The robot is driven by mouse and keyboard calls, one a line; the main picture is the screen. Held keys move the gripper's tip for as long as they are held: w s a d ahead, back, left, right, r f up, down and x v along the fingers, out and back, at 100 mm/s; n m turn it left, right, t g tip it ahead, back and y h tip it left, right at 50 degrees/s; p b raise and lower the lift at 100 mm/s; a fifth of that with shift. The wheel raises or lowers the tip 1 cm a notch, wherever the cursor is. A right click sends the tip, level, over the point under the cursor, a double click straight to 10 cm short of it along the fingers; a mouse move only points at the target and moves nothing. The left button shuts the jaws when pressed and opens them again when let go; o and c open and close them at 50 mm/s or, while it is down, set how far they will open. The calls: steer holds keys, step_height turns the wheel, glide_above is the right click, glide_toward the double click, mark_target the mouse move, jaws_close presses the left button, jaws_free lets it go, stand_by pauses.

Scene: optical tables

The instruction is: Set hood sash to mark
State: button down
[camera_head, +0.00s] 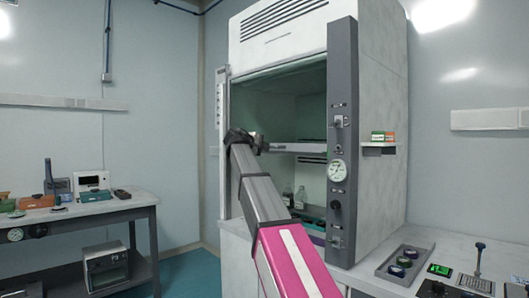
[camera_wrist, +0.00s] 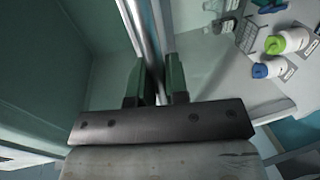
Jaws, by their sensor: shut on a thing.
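The fume hood (camera_head: 388,130) stands at the centre right, with a grey control panel on its front. The sash's grey bottom bar (camera_head: 300,148) crosses the opening at about mid-height, with open space below it. My arm reaches up to the left part of this bar, and my gripper (camera_head: 258,141) is there. In the wrist view my gripper (camera_wrist: 155,82) has its two dark green fingers on either side of a shiny metal bar (camera_wrist: 143,30), shut on it. The white left post (camera_head: 223,120) carries small dark markings, too small to read.
Bottles (camera_head: 299,197) stand inside the hood; white bottles with green (camera_wrist: 290,40) and blue (camera_wrist: 268,69) caps show in the wrist view. A dial gauge (camera_head: 337,171) sits on the panel. A side bench (camera_head: 140,203) stands left, with floor between.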

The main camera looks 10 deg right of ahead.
steer(key=c, duration=1.4)
jaws_free()
steer(key=v, duration=1)
steer(key=shift+s+a+r, duration=0.1)
steer(key=shift+s+a, duration=0.05)
steer(key=shift+a, duration=0.25)
steer(key=s+d+f+g+y, duration=0.1)
steer(key=s+d+f+y, duration=0.1)
steer(key=f, duration=1.2)
steer(key=s+d+f+m+g+y, duration=0.1)
steer(key=d+f+y, duration=0.1)
steer(key=f, duration=1.3)
steer(key=s+d+f+g+y, duration=0.2)
steer(key=f, duration=1.2)
steer(key=s+f+m+g+y, duration=0.1)
steer(key=s+f+m+y, duration=0.1)
steer(key=s+f, duration=0.6)
steer(key=s+d+f+m+g+y, duration=0.1)
steer(key=s+f+m+g+y, duration=0.1)
steer(key=s+f, duration=0.6)
steer(key=s+f+m+g+y, duration=0.1)
steer(key=s+f+y, duration=0.2)
steer(key=s+f, duration=0.5)
steer(key=shift+d+f+m+g, duration=0.15)
steer(key=shift+f+m+g, duration=0.05)
steer(key=shift+f, duration=1.5)
steer(key=shift+d+f+m+g, duration=0.15)
steer(key=shift+f+m+g, duration=0.05)
steer(key=shift+f, duration=1.55)
